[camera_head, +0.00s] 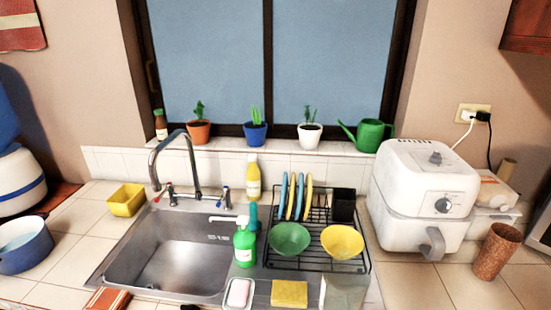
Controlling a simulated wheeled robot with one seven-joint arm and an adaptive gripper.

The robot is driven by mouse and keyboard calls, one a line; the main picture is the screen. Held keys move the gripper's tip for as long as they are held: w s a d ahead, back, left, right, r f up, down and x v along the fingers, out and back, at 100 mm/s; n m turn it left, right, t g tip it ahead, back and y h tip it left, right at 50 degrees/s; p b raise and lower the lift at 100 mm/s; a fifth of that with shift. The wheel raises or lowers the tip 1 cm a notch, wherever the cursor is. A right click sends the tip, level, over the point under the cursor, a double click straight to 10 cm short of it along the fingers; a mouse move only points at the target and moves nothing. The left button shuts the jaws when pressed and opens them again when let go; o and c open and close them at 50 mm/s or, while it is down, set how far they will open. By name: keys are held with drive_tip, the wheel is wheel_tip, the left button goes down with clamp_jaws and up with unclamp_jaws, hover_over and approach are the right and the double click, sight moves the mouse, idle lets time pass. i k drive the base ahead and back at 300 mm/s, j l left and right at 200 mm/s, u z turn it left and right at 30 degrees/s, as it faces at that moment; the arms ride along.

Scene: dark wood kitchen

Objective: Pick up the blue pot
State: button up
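A blue plant pot (255,133) with a green succulent stands upright on the windowsill, between a terracotta pot and a white pot. A larger blue cooking pot (24,247) with a pale inside stands on the counter at the far left, its left side cut by the picture edge. My gripper is not recognisable in the head view, so its place relative to either pot does not show.
The terracotta pot (198,133), white pot (309,136) and green watering can (368,135) share the sill. Below are the faucet (186,160), sink (172,255) and dish rack (330,263). A white air fryer (420,200) stands right. Some counter beside the cooking pot is clear.

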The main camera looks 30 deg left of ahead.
sight(25, 242)
drive_tip(key=u, duration=2.75)
drive_tip(key=i+j+z, duration=0.15)
drive_tip(key=i+j, duration=0.3)
drive_tip(key=i, duration=0.15)
drive_tip(key=i+j+z, duration=0.2)
drive_tip(key=i+j, duration=0.35)
drive_tip(key=i+j+z, duration=0.15)
drive_tip(key=i+j, duration=0.4)
drive_tip(key=i+j+z, duration=0.2)
drive_tip(key=i+j, duration=0.3)
drive_tip(key=j, duration=0.25)
